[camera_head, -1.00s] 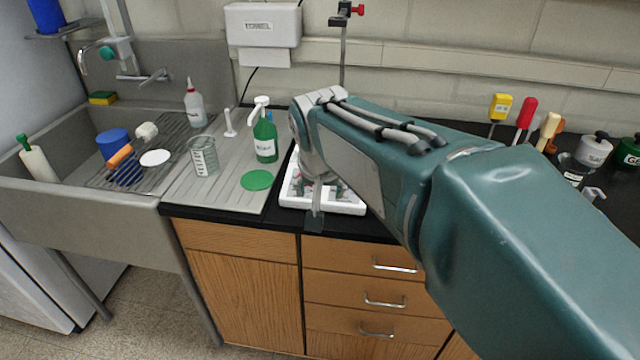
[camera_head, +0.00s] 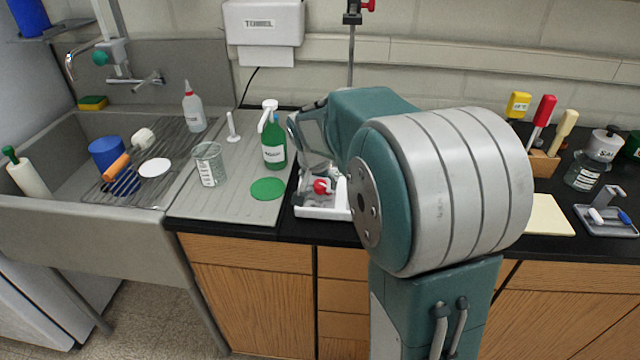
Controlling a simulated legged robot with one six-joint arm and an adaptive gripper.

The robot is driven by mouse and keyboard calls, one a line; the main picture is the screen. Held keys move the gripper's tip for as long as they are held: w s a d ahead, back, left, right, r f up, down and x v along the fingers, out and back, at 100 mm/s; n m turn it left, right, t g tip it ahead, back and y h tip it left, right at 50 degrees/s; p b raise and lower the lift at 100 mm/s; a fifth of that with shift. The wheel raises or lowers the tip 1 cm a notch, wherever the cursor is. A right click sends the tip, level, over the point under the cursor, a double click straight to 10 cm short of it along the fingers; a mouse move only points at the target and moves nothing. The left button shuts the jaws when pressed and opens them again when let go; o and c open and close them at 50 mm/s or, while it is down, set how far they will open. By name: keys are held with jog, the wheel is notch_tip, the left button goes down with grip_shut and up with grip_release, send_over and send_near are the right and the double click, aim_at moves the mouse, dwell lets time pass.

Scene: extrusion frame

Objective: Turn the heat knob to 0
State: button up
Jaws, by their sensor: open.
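A low white-edged unit (camera_head: 322,212) sits on the black counter, left of my large arm joint and partly covered by it. A small round red part (camera_head: 321,186) shows above its front edge; I cannot tell whether it is the heat knob. No 0 mark or knob scale is readable. My gripper (camera_head: 318,170) is open, small in view and largely hidden by my wrist, over the white unit. I cannot tell whether it touches anything.
A green spray bottle (camera_head: 273,140), green disc (camera_head: 267,188) and glass beaker (camera_head: 209,163) stand left on the drainboard. A metal stand rod (camera_head: 351,62) rises behind. A cream pad (camera_head: 548,215) and tool block (camera_head: 543,165) are right. Wooden drawers are below.

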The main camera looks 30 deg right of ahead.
jog(key=shift+x, duration=0.85)
grip_shut()
jog(key=n, duration=0.5)
jog(key=shift+n+t+y, duration=0.3)
jog(key=shift+n+y, duration=0.1)
jog(key=n+y, duration=0.1)
jog(key=n, duration=0.4)
jog(key=shift+n, duration=0.4)
